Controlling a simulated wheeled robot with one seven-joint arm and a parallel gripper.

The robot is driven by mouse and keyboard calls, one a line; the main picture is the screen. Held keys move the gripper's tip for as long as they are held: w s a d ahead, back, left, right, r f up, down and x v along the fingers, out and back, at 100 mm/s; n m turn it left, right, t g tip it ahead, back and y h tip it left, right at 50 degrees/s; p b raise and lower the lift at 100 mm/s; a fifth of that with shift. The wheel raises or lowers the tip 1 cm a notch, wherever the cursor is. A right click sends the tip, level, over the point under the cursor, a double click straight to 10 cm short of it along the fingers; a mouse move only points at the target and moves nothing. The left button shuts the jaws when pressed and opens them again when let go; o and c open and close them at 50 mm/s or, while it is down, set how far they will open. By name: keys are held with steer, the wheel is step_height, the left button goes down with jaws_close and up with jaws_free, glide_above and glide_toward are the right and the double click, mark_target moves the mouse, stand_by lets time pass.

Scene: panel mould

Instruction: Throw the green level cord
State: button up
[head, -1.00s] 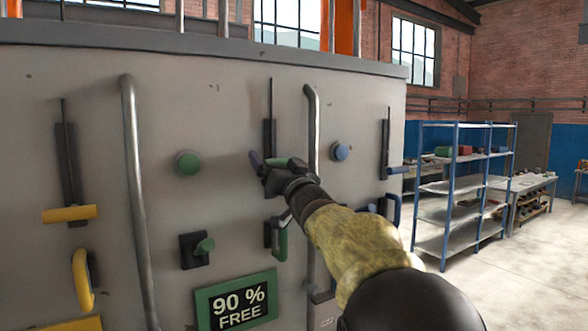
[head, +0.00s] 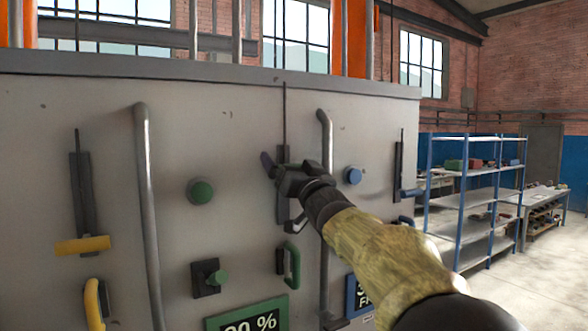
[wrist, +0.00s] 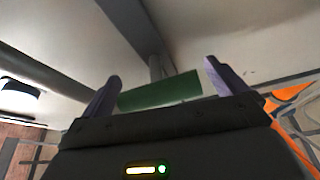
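The green level cord's handle is a green bar (wrist: 160,92), seen in the wrist view lying crosswise between my two fingers, in front of a grey stem. My gripper (wrist: 162,85) has its fingers well apart, one near each end of the bar. I cannot tell whether they touch it. In the head view my gripper (head: 283,170) is at the dark vertical slot (head: 283,153) in the middle of the grey panel, below a thin upright line (head: 284,110). The gripper hides the green bar there.
Grey vertical pipes (head: 147,200) stand out on the panel on both sides of my gripper. Blue shelving (head: 462,200) stands to the right.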

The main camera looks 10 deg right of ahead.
steer(key=shift+s, duration=0.1)
steer(key=shift+s+d+f+b, duration=0.1)
steer(key=shift+s+f+b, duration=0.25)
steer(key=shift+b, duration=0.1)
steer(key=b+v, duration=0.7)
steer(key=v, duration=0.9)
steer(key=shift+s+b, duration=0.2)
steer(key=shift+b, duration=0.15)
steer(key=shift+r, duration=0.1)
steer(key=w+f+m+g+h+b, duration=0.1)
steer(key=w+f+g+h, duration=0.2)
steer(key=f, duration=1.3)
steer(key=w+f+m+g+h+b, duration=0.15)
steer(key=f+g, duration=0.45)
steer(key=f, duration=1)
steer(key=s+a+f+n+g, duration=0.1)
steer(key=s+a+f+g, duration=0.1)
steer(key=s+f+g, duration=0.3)
steer(key=s+a+f+n+g, duration=0.1)
steer(key=s+a+f+g, duration=0.2)
steer(key=s+f, duration=1)
step_height(320, 180, down, 6)
steer(key=shift+s+f+n+g+b, duration=0.1)
steer(key=shift+s+n+g+b, duration=0.3)
steer(key=shift+g, duration=0.8)
